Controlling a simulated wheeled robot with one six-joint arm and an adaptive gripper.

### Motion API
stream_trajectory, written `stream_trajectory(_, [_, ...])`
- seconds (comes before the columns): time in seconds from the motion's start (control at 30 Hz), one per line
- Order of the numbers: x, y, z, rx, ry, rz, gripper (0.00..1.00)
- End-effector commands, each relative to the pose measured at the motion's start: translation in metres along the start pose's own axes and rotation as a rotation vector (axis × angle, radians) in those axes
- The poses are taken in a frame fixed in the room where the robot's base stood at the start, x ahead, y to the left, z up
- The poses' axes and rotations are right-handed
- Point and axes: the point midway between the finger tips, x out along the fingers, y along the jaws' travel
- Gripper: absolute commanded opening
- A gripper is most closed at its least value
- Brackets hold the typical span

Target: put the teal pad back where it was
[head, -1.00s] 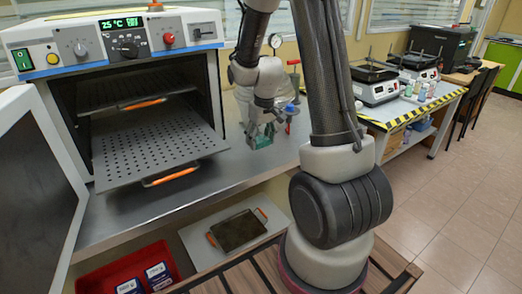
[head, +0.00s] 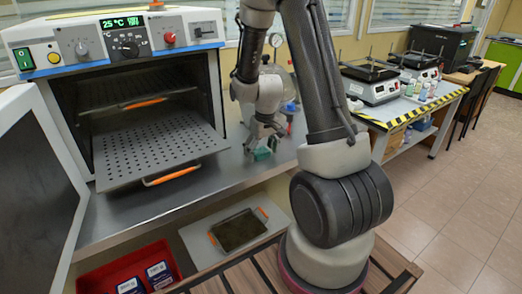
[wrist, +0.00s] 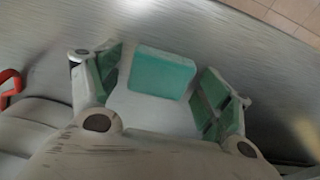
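The teal pad (wrist: 162,74) shows in the wrist view as a flat teal block between the two fingers of my gripper (wrist: 160,88). The fingers stand apart, with a gap on each side of the block, and bear teal faces of their own. I cannot tell whether the pad lies on the bench or how far it is below the fingers. In the head view my gripper (head: 262,149) points down, low over the steel bench (head: 215,175), right of the oven. Teal shows at its fingertips there, but pad and finger faces cannot be told apart.
The oven (head: 130,50) stands open on the left with a perforated shelf (head: 155,145) pulled out. A dark tray (head: 238,230) with orange handles and a red bin (head: 110,275) lie below the bench. A glass vessel and a red object stand behind my gripper.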

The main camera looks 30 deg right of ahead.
Motion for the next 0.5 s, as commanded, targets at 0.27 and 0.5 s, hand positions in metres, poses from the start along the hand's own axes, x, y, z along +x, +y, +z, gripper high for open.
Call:
stream_trajectory(0.27, [-0.002, 0.000, 0.000, 0.000, 0.001, 0.000, 0.79])
stream_trajectory(0.5, [-0.040, 0.000, -0.002, -0.001, 0.005, 0.001, 0.79])
